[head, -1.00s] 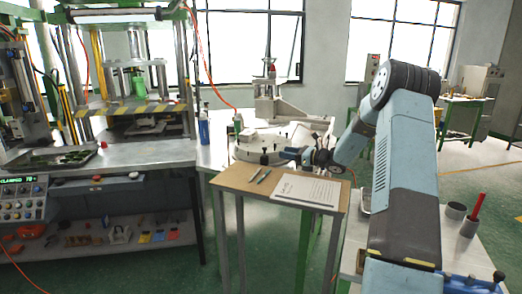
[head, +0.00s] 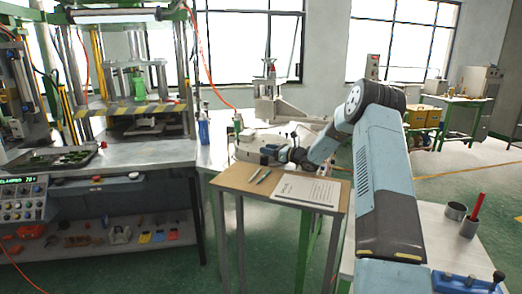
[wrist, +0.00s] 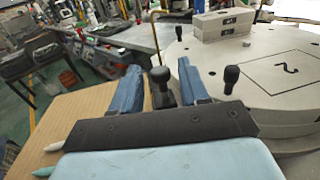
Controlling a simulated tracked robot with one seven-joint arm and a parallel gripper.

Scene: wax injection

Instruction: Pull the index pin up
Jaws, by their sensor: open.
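In the wrist view a black round-topped knob on a short stem, which looks like the index pin (wrist: 161,77), stands at the edge of the round grey turntable (wrist: 270,105). My gripper (wrist: 160,70) is open, with one blue finger on each side of this knob. I cannot tell whether the fingers touch it. The lower stem is hidden behind my gripper's dark front plate.
A second black knob (wrist: 231,76) stands just right of the right finger. A grey block (wrist: 222,23) lies on the turntable. A small wooden table (head: 235,178) with a paper sheet (head: 305,190) and pens is in front. A press bench (head: 130,155) stands at left.

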